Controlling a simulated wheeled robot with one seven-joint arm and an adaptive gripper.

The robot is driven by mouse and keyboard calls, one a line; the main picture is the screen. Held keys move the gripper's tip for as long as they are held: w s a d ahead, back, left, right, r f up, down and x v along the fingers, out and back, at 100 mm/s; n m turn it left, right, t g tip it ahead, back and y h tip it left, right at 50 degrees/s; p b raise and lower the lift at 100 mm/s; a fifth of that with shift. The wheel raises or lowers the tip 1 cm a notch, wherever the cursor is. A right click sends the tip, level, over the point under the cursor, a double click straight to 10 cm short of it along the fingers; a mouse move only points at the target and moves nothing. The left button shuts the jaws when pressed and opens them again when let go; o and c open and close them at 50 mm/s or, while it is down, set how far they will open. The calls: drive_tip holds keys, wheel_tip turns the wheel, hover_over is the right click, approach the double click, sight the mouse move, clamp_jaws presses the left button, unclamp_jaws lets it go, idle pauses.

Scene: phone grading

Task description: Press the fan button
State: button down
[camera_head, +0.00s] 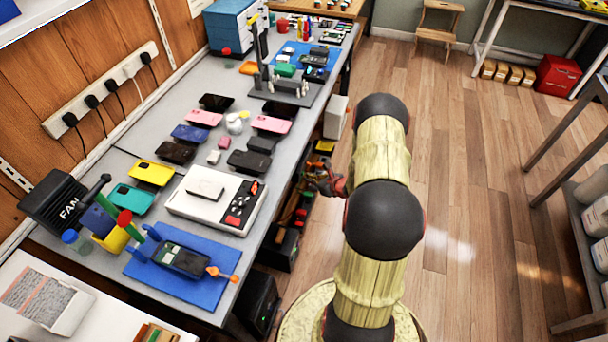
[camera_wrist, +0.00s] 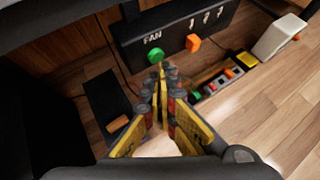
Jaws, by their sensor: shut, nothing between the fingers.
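A black panel (camera_wrist: 128,51) with the white word FAN shows in the wrist view. A green button (camera_wrist: 155,56) sits below that word, and an orange button (camera_wrist: 193,43) sits to its right under other white marks. My gripper (camera_wrist: 160,72) is shut and empty, its tips just below the green button in the picture. I cannot tell whether they touch it. In the head view my gripper (camera_head: 330,181) is beside the bench's right edge, partly hidden by my arm. A black box marked FAN (camera_head: 64,203) stands on the bench at the left.
The grey bench (camera_head: 300,128) carries several phones, a white device (camera_head: 183,204) and a blue mat (camera_head: 205,291). Under its edge are dark bins (camera_head: 281,246) with tools. The wood floor (camera_head: 475,170) to the right is clear. A stool (camera_head: 437,27) stands at the back.

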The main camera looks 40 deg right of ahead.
drive_tip(key=shift+w+a, duration=0.2)
drive_tip(key=shift+w, duration=0.15)
idle(0.7)
drive_tip(key=shift+s+d, duration=0.4)
drive_tip(key=shift+s, duration=0.35)
drive_tip(key=s+d, duration=0.2)
drive_tip(key=s, duration=0.3)
drive_tip(key=shift+s+d, duration=0.2)
drive_tip(key=shift+d, duration=0.15)
idle(0.6)
